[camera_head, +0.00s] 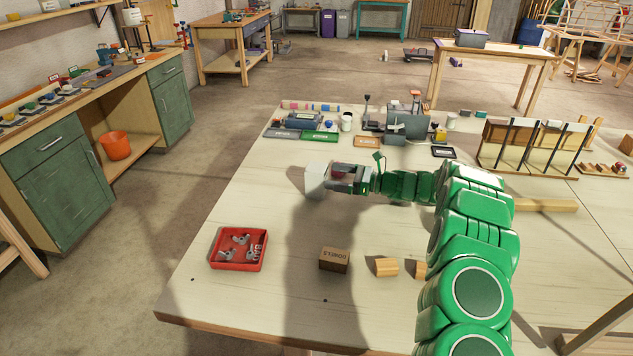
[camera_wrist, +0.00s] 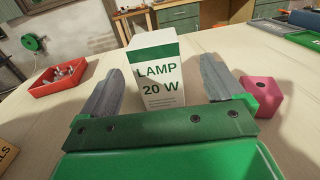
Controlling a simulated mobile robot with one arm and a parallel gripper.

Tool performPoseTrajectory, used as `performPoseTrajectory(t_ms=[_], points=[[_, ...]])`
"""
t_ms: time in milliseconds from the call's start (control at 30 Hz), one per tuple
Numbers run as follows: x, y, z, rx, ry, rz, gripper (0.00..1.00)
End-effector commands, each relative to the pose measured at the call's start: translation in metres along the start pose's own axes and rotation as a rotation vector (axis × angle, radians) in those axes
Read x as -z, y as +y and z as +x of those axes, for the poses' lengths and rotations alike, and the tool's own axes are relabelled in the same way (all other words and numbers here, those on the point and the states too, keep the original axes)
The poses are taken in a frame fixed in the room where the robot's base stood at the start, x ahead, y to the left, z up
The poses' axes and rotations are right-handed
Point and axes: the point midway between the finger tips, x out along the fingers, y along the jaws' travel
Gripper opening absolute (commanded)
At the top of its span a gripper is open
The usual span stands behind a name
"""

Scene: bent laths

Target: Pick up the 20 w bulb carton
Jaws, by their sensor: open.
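The 20 W bulb carton (camera_wrist: 157,75) is a white box with a green band and the print "LAMP 20 W". It stands upright on the table. In the wrist view it is between the two fingers of my open gripper (camera_wrist: 161,68), with a gap on each side. Its lower edge is hidden behind my gripper's green bar. In the head view the carton (camera_head: 315,182) is at the left end of my arm, at the fingertips of my gripper (camera_head: 332,181).
A pink block (camera_wrist: 260,97) lies close beside my right finger. A red tray (camera_head: 238,249) with metal parts, a "DOWELS" box (camera_head: 334,260) and a wooden piece (camera_head: 386,266) lie towards the front. Machines and coloured mats (camera_head: 319,136) stand behind. The table left of the carton is clear.

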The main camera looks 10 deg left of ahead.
Motion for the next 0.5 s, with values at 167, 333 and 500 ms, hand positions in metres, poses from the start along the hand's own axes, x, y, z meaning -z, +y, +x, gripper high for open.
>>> performPoseTrajectory(t_ms=[167,333,500], points=[[-0.001,0.001,0.015,0.000,-0.001,0.000,0.96],[0.000,0.003,0.026,-0.003,0.000,0.001,0.96],[0.000,0.006,0.048,-0.003,0.000,0.000,0.96]])
